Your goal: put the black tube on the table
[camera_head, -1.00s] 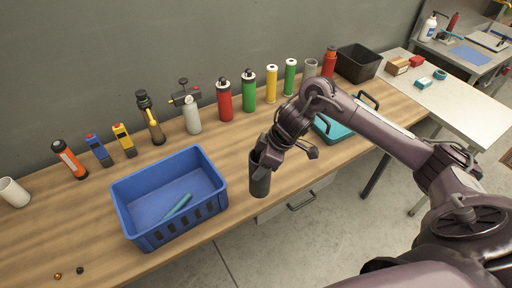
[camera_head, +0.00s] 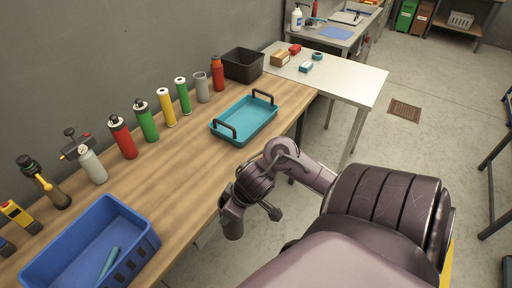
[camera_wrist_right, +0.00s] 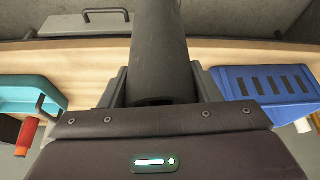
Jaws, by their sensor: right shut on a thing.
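The black tube (camera_head: 232,226) is dark grey and hangs roughly upright from my right gripper (camera_head: 236,203), near the front edge of the wooden workbench (camera_head: 165,180). In the right wrist view the tube (camera_wrist_right: 158,50) sits between the two fingers of my right gripper (camera_wrist_right: 160,88), which is shut on it. A white table (camera_head: 345,80) stands beyond the right end of the workbench. My left gripper is not in view.
A teal tray (camera_head: 240,122) and a blue crate (camera_head: 140,232) stand on the workbench. Several bottles and canisters line the wall, with a black bin (camera_head: 243,65) at the far end. Small boxes sit on the white table's left part; its right part is clear.

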